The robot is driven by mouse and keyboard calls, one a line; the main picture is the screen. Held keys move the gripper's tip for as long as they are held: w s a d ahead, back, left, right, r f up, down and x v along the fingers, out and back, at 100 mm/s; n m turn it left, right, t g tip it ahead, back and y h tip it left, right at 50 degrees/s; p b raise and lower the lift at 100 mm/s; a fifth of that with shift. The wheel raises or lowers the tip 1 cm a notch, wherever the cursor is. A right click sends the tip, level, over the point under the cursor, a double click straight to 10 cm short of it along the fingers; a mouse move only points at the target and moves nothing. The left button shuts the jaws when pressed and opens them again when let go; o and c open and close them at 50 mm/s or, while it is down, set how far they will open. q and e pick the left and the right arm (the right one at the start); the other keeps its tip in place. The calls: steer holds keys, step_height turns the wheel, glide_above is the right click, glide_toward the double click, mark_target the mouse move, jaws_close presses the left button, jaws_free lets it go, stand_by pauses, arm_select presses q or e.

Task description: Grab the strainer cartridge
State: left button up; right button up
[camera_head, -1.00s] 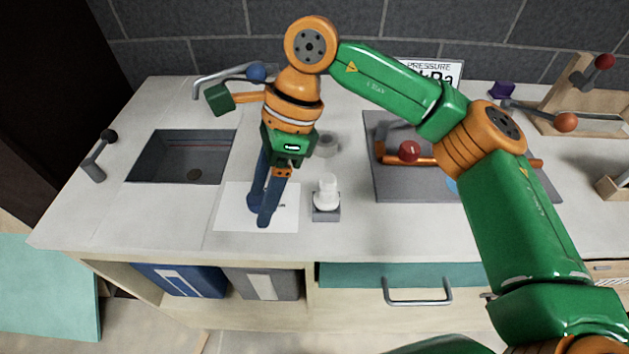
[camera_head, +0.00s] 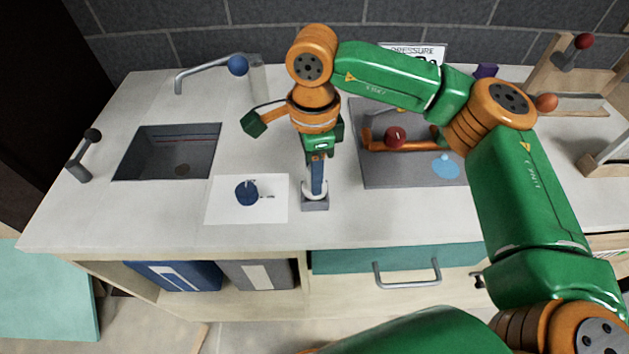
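The strainer cartridge seems to be the white piece (camera_head: 308,196) standing in a small grey block (camera_head: 315,205) on the counter, just right of the white sheet. My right gripper (camera_head: 316,187) points down right at it. Its dark blue fingers show nearly edge-on and cover most of the white piece. Only white edges show beside the fingers. I cannot tell whether the fingers are open or closed on it. My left gripper is out of view.
A round blue cap-like part (camera_head: 246,192) lies on the white sheet (camera_head: 270,210). A sink (camera_head: 168,152) and a tap (camera_head: 215,70) are at the left. A grey mat (camera_head: 400,178) with orange pipe (camera_head: 410,148) and red knob (camera_head: 394,136) is at the right.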

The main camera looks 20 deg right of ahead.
jaws_close()
